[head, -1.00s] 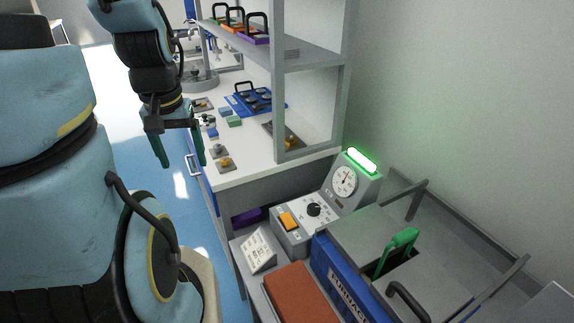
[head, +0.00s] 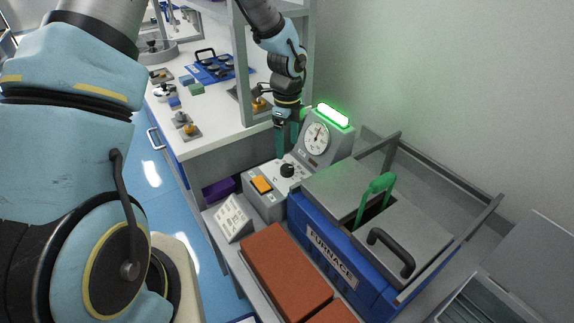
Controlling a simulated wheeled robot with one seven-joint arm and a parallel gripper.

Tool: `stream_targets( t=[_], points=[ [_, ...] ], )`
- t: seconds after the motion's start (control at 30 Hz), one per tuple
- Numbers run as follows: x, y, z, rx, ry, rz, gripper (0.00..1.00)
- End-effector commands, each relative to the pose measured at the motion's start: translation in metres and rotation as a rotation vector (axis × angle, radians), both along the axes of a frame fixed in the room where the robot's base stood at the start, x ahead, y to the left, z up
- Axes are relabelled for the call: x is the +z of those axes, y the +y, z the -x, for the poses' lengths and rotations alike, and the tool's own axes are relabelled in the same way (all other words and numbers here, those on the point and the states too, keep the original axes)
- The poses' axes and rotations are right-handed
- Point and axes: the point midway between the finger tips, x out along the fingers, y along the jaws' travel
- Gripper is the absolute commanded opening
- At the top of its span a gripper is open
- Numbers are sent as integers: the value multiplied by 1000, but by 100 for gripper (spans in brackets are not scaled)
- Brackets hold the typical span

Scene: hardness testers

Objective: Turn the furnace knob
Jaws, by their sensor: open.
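The furnace knob (head: 288,170) is a small black dial on top of the grey control box, left of the blue furnace (head: 322,252). An orange switch (head: 261,185) sits on the same box to its left. A round gauge (head: 317,138) and a lit green lamp (head: 333,115) stand behind the knob. My gripper (head: 287,140) points down with green fingers just above and behind the knob in the picture. Its fingers are apart and hold nothing that I can see. I cannot tell whether a finger touches the box.
A green handle (head: 376,198) stands up from the furnace's slot, with a black handle (head: 391,252) on its lid. Brick-red blocks (head: 285,265) lie in front. A white sign (head: 233,218) stands left of them. The white workbench (head: 205,135) and its shelf post are close behind my gripper.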

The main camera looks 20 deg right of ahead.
Motion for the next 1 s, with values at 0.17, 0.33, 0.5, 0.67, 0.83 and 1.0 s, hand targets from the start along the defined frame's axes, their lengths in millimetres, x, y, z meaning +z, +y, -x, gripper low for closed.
stream_targets(
  t=[0.17,0.33,0.5,0.67,0.83,1.0],
  points=[
    [-34,1,2,0,4,-3,82],
    [-62,1,1,0,2,-2,82],
    [-78,1,0,2,1,-1,82],
    [-83,1,0,3,-1,-1,82],
    [-83,1,0,3,0,0,82],
    [-83,1,0,3,0,0,66]
  ],
)
